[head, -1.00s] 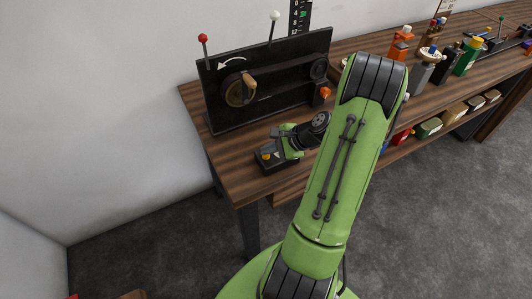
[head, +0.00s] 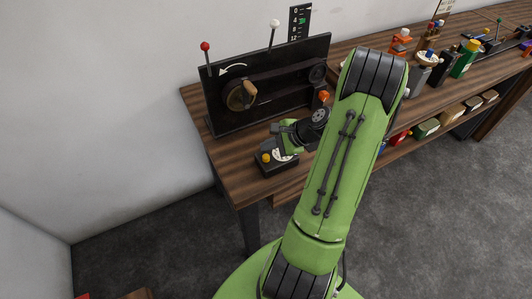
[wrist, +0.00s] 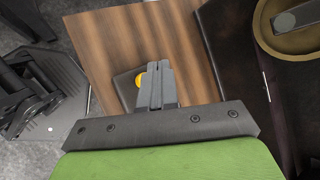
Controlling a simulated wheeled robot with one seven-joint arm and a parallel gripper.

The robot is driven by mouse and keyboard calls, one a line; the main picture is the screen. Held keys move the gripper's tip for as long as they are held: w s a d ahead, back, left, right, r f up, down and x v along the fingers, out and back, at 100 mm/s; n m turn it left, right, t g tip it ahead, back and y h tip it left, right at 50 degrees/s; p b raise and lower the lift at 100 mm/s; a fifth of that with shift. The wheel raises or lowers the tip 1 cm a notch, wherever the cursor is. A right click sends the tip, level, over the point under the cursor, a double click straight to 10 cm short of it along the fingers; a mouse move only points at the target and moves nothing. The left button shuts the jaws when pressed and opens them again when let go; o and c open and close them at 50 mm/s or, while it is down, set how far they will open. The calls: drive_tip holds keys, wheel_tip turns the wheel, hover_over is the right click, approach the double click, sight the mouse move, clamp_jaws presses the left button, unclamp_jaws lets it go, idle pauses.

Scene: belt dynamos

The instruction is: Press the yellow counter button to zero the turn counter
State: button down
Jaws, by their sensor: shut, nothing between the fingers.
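The yellow counter button (head: 266,157) sits on a small dark counter box (head: 268,170) at the front left of the wooden bench. A white dial face (head: 283,156) shows on the box beside it. My gripper (head: 287,140) is above the box, its fingers hard to make out in the head view. In the wrist view, the shut, empty fingers (wrist: 156,72) lie over the box, and the yellow button (wrist: 139,80) shows just left of them, partly covered. I cannot tell how high the fingertips are above it.
Behind the box stands a black panel (head: 225,118) with a belt, a wooden-handled crank wheel (head: 240,95), a red-knobbed lever (head: 205,46) and a white-knobbed lever (head: 275,23). Several coloured items stand on the bench to the right. Floor lies beyond the bench's left edge.

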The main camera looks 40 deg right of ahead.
sight(269, 158)
wheel_tip(269, 158, up, 4)
drive_tip(key=shift+f+p, duration=0.2)
drive_tip(key=shift+p, duration=1.05)
drive_tip(key=shift+f, duration=0.15)
drive_tip(key=s+a+r+n+g+h, duration=0.1)
drive_tip(key=a+r+n+g, duration=0.1)
drive_tip(key=a+r+n, duration=0.6)
drive_tip(key=s+a+r+n+g+h, duration=0.1)
drive_tip(key=a+r+n+g, duration=0.1)
drive_tip(key=a+r+n, duration=0.6)
drive_tip(key=s+a+r+n+h, duration=0.1)
drive_tip(key=s+a+n, duration=0.2)
drive_tip(key=s, duration=0.3)
drive_tip(key=s+a+r+n+t, duration=0.1)
drive_tip(key=s+a+r+n, duration=0.1)
drive_tip(key=s, duration=0.4)
drive_tip(key=shift+s+a+n+h, duration=0.4)
drive_tip(key=shift+a+n, duration=0.1)
drive_tip(key=shift+a, duration=0.65)
